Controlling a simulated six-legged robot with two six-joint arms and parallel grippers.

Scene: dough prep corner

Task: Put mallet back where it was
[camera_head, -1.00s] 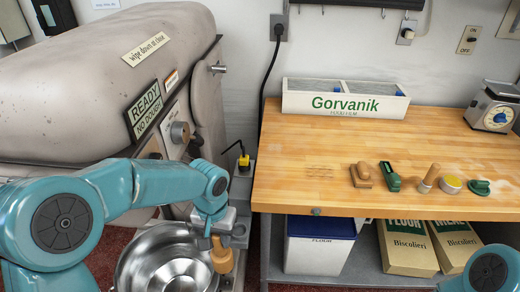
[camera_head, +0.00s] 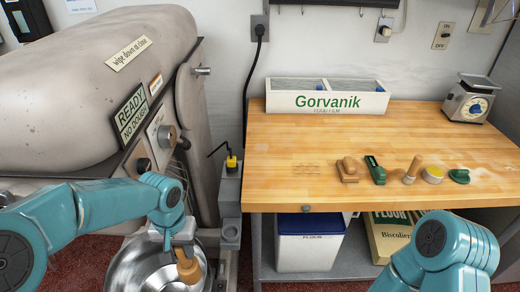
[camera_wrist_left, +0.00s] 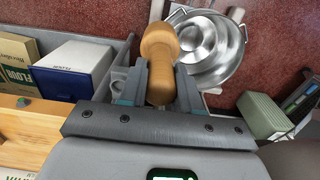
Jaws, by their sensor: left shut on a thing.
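The mallet is a turned wooden piece with a rounded head; it shows in the head view (camera_head: 188,269) and in the left wrist view (camera_wrist_left: 160,50). My left gripper (camera_head: 182,247) is shut on it. In the left wrist view, the gripper's two fingers (camera_wrist_left: 158,88) lie on either side of the wood. The mallet is held above the right part of the steel bowl (camera_head: 128,266). A grey post with a cup-like holder (camera_head: 231,232) stands to its right, apart from it. My right arm shows at lower right, but its gripper is out of view.
The dough machine (camera_head: 80,90) fills the left. The bench's front left is clear.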

